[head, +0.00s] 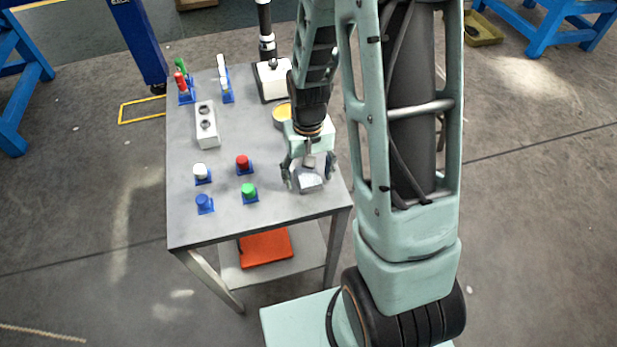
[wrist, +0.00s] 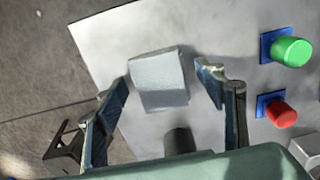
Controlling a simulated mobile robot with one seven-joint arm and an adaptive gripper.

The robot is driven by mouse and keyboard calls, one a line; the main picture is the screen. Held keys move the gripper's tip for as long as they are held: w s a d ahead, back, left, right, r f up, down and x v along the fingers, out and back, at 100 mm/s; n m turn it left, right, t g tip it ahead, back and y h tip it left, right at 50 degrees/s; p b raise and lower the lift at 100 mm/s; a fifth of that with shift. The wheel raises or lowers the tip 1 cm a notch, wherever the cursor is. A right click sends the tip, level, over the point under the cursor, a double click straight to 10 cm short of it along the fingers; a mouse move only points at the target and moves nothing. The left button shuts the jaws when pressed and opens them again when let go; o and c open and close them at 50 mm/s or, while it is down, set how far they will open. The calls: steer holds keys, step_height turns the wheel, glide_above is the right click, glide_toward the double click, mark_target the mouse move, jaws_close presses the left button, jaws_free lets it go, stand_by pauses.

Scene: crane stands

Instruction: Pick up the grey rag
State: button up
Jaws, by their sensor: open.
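The grey rag (head: 311,182) is a small folded light-grey cloth on the grey table, near its right front part. In the wrist view the rag (wrist: 160,80) lies ahead of my fingers, slightly tilted in the picture. My gripper (head: 309,176) is above the table at the rag. Its two fingers are open and spread, one on either side of the rag, as the wrist view (wrist: 167,90) shows. I see gaps between the rag and both fingers. How high the fingertips are above the table I cannot tell.
On the table (head: 228,225) stand a green knob (head: 249,189), a red knob (head: 242,161), a blue knob (head: 204,202) and a white knob (head: 200,171). A white block with holes (head: 206,124) is farther back. An orange-red item (head: 265,247) lies on the lower shelf.

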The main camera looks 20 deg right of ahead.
steer(key=c, duration=1.2)
steer(key=shift+r, duration=0.1)
steer(key=shift+c, duration=0.2)
steer(key=shift+r, duration=0.6)
steer(key=w+a+r, duration=0.2)
steer(key=a+r, duration=0.3)
steer(key=a, duration=0.1)
steer(key=w+a+r, duration=0.3)
steer(key=a+r, duration=0.3)
steer(key=a, duration=0.1)
steer(key=shift+w+r, duration=0.25)
steer(key=shift+r, duration=0.05)
